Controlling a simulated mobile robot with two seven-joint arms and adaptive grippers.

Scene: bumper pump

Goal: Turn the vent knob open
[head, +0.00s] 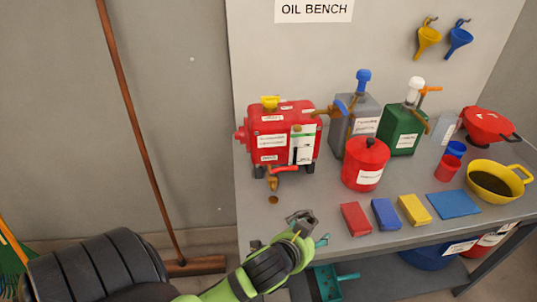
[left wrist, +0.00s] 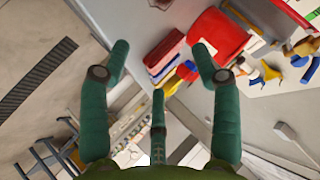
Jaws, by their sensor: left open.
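A red tank (head: 283,137) with white labels stands at the left of the oil bench. A yellow knob (head: 270,102) sits on its top; I take this as the vent knob. A red lever (head: 286,168) and a brass spout (head: 273,184) show low on its front. My left gripper (head: 303,230) is at the bench's front edge, below the tank and well apart from the knob. In the left wrist view its green fingers (left wrist: 160,60) are spread with nothing between them. The knob cannot be made out there. My right gripper is not in view.
On the bench (head: 330,222) stand a red can (head: 365,165), a grey can (head: 340,133), a green can (head: 404,132) and a yellow pan (head: 498,181). Colored blocks lie in front. A broom (head: 137,120) leans against the wall at left.

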